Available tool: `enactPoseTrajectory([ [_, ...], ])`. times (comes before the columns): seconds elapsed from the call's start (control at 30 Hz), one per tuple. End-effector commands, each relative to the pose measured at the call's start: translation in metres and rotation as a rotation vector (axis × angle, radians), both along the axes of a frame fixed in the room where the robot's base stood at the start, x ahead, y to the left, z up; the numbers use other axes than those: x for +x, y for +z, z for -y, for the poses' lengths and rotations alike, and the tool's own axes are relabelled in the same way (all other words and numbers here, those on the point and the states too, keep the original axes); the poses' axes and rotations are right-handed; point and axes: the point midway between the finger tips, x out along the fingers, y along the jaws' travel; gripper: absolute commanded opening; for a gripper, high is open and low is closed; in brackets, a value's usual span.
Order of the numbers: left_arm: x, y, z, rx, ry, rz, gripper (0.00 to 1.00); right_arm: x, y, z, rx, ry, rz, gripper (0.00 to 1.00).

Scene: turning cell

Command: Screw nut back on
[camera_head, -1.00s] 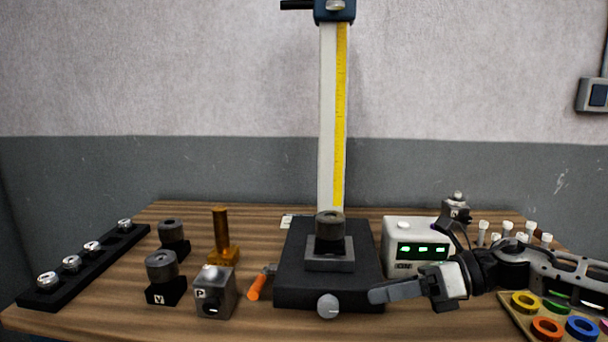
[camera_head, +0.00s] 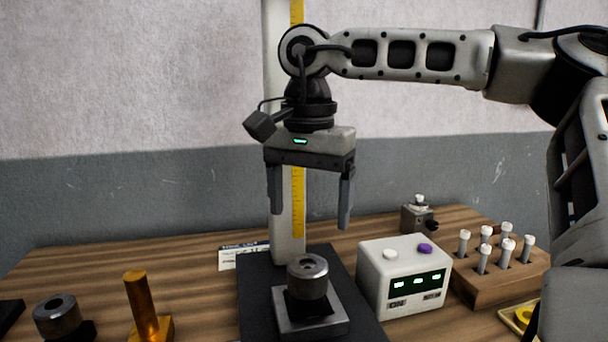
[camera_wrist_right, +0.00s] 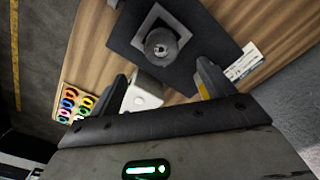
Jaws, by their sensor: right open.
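A round grey metal nut-like piece (camera_head: 307,272) with a hole in its top sits upright on a dark block on a square grey plate (camera_head: 340,325). The plate lies on the black base (camera_head: 258,300) of the tall column stand. My right gripper (camera_head: 310,234) is open and empty, pointing down above the round piece, with clear air between. In the right wrist view the round piece (camera_wrist_right: 161,43) lies beyond the open fingers. Whether it is threaded on anything is hidden. My left gripper is not in view.
A white box with green lights (camera_head: 405,275) stands right of the base, before a wooden rack (camera_head: 500,278) of white-capped pins. An amber post (camera_head: 141,300) and another round grey piece (camera_head: 57,315) stand at left. The column (camera_head: 283,150) rises behind the gripper.

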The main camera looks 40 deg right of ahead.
Motion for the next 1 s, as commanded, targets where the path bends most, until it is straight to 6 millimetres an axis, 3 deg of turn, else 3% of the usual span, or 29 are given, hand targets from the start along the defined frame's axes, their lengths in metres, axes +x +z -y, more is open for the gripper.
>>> enactPoseTrajectory([
  [0.3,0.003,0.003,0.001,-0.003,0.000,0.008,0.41,-0.001,-0.065,0.000,0.004,0.000,-0.005,0.82],
  [0.5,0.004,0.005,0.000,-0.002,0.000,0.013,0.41,-0.001,-0.096,0.000,0.004,-0.002,-0.005,0.82],
  [0.7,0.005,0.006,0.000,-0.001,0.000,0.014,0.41,0.000,-0.110,0.000,0.002,-0.001,-0.002,0.82],
  [1.0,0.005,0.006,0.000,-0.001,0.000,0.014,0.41,0.000,-0.112,0.000,0.003,-0.002,0.000,0.82],
])
